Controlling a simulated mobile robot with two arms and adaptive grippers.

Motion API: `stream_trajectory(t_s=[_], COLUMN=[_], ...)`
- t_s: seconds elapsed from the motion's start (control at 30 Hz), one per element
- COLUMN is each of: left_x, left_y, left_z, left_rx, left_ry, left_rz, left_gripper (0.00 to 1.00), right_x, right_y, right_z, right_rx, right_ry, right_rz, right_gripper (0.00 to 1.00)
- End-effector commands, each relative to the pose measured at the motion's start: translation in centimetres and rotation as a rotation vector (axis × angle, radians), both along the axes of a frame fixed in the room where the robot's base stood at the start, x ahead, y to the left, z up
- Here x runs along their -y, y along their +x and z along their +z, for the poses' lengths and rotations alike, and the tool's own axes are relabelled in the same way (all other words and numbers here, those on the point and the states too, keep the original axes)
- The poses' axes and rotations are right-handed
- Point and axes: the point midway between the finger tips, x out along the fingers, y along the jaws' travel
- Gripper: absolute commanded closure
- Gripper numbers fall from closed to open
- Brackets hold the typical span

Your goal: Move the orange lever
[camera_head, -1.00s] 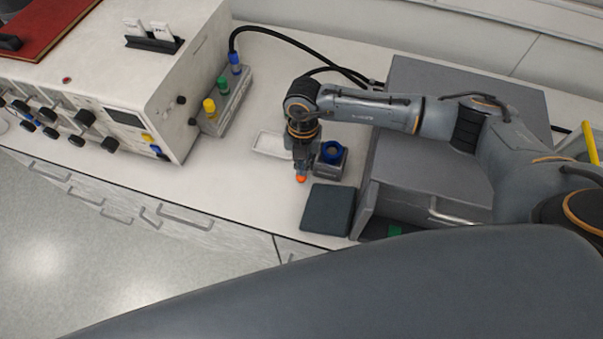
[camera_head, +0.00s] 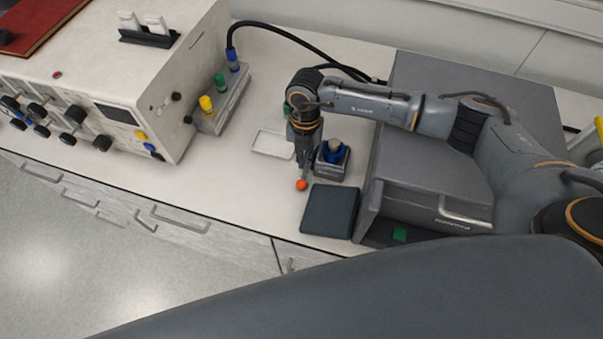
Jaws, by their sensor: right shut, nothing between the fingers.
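The orange lever shows as a small orange ball (camera_head: 301,184) on the white bench, in front of a small dark block with a blue ring (camera_head: 331,158). Its arm is mostly hidden by my gripper. My right gripper (camera_head: 303,171) points down just behind the ball, left of the block. It is shut with nothing between its fingers. Whether the fingertips touch the lever cannot be told. A pale, rounded piece (camera_head: 335,146) shows at the blue ring. My left gripper is not in view.
A dark flat pad (camera_head: 330,209) lies at the bench's front edge, with a grey box (camera_head: 450,135) to its right. A white tray (camera_head: 273,144) lies left of my gripper. Yellow, green and blue fittings (camera_head: 219,88) stand beside the white instrument (camera_head: 130,75).

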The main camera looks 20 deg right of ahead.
Motion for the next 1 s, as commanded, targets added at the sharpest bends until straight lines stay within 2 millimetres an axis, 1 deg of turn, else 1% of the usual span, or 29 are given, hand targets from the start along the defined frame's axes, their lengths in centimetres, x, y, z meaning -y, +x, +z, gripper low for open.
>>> stream_trajectory(t_s=[0.17, 0.27, 0.37, 0.6, 0.7, 0.83, 1.0], left_x=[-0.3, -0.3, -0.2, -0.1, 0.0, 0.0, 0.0], left_y=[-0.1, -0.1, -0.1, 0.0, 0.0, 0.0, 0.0], left_z=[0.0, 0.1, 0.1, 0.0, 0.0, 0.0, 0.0], left_rx=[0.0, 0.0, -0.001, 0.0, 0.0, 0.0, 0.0], left_ry=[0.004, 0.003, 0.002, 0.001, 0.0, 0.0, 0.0], left_rz=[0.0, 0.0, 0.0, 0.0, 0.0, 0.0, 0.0], left_gripper=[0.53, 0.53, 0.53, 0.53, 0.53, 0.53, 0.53], right_x=[0.0, 0.0, 0.0, 0.3, 0.4, 0.5, 0.5], right_y=[0.0, 0.2, 0.3, 0.9, 1.0, 1.2, 1.2], right_z=[0.1, 0.9, 2.4, 7.5, 9.4, 11.0, 11.9], right_rx=[0.0, 0.003, 0.003, 0.003, 0.003, 0.001, -0.001], right_ry=[0.001, 0.002, 0.002, 0.002, 0.001, 0.0, 0.0], right_rz=[0.001, 0.001, 0.002, 0.001, 0.001, 0.0, 0.0], right_gripper=[1.0, 1.0, 1.0, 1.0, 1.0, 1.0, 1.0])
